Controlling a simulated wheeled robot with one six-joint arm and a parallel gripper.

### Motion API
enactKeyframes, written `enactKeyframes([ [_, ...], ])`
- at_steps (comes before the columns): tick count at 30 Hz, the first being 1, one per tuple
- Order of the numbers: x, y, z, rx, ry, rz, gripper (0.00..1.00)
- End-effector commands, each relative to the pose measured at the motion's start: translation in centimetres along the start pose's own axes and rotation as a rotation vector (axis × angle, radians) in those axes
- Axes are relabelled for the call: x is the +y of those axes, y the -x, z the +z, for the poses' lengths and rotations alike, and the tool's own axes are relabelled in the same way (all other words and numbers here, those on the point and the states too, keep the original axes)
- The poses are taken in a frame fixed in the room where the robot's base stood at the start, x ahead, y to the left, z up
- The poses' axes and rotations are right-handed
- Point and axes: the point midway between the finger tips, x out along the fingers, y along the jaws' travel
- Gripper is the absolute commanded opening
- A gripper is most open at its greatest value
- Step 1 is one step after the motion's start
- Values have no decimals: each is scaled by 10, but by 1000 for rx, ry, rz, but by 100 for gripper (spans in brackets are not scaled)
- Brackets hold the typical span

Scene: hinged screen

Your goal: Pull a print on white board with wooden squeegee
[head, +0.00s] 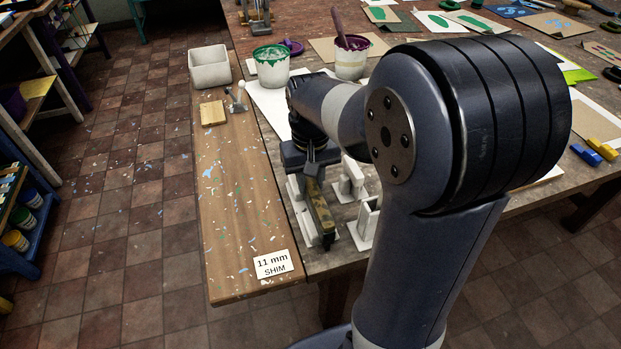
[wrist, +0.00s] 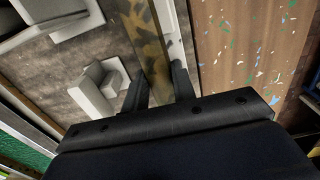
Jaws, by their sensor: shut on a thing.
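My gripper (head: 312,160) points down at the near left part of the work table. It is shut on the squeegee (head: 320,211), a long wooden bar with dark mottled stains. In the wrist view the squeegee (wrist: 146,42) runs between the two fingers of my gripper (wrist: 159,86). White holder pieces stand around the squeegee; I cannot tell if it still touches them. A white sheet or board (head: 270,106) lies flat behind my arm, partly covered. My arm hides much of the table's middle, and I cannot make out the hinged screen.
A wooden side board (head: 225,210) with paint flecks carries an "11 mm SHIM" card (head: 272,264), a pale bin (head: 209,68) and a small wood block (head: 212,113). A green-paint bucket (head: 271,68) and a purple-paint bucket (head: 351,58) stand behind. White brackets (head: 364,222) stand right of the squeegee.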

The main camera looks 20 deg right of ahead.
Motion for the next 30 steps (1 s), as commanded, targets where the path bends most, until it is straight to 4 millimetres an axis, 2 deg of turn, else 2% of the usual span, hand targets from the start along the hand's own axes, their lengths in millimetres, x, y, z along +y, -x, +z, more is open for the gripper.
enactKeyframes([
  [7,0,6,0,1,0,0,0],
  [24,0,51,0,1,0,0,0],
  [30,0,50,0,0,0,0,0],
])
